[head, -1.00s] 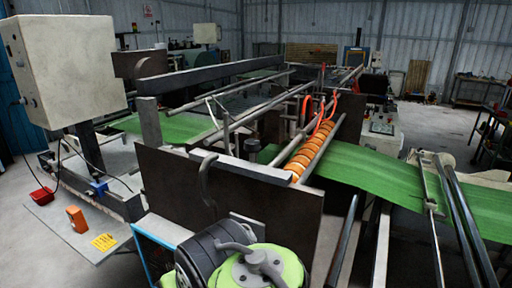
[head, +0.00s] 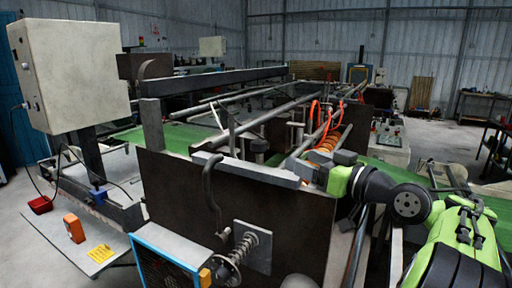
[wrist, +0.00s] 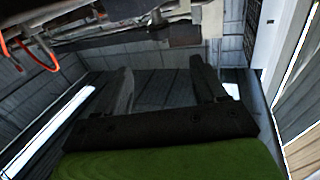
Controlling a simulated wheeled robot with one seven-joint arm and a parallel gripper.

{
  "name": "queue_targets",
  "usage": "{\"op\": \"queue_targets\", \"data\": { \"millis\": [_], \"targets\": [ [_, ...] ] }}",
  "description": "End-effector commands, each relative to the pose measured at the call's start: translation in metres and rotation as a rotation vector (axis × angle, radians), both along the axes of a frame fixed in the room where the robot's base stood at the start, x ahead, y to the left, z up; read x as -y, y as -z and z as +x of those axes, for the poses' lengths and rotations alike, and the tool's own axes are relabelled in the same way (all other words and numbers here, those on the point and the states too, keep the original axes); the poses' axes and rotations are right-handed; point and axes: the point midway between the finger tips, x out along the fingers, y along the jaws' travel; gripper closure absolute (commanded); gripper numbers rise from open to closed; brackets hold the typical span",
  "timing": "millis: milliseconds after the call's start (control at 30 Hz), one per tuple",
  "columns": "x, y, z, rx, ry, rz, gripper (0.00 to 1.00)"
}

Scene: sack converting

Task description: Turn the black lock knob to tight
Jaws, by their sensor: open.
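A dark round knob-like disc (head: 226,271) sits on a spring-wrapped shaft (head: 245,243) at the bottom centre of the head view. The shaft stands out from a grey square plate (head: 262,252) on the machine's dark side panel. I cannot tell for sure that this disc is the black lock knob, nor how tight it is. My gripper (wrist: 164,82) shows in the wrist view with its two dark fingers wide apart and nothing between them. In the head view my green and black arm reaches in from the right, apart from the disc, above and right of it.
A small orange block (head: 205,277) and a blue-framed grille (head: 165,262) are just left of the disc. A curved grey handle (head: 210,190) hangs above it. A metal bar (head: 245,170) runs along the panel top. Orange cables (head: 318,120) hang near the rollers behind.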

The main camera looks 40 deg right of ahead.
Motion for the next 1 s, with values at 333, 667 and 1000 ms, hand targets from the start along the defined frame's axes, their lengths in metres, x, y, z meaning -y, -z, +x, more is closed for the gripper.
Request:
{"op": "queue_targets", "data": {
  "millis": [333, 667, 1000],
  "targets": [
    [-0.002, -0.001, 0.036, -0.006, -0.006, 0.003, 0.29],
    [-0.003, -0.002, 0.093, -0.006, -0.008, 0.003, 0.29],
    [-0.002, -0.002, 0.152, -0.006, -0.002, 0.001, 0.29]
  ]
}}
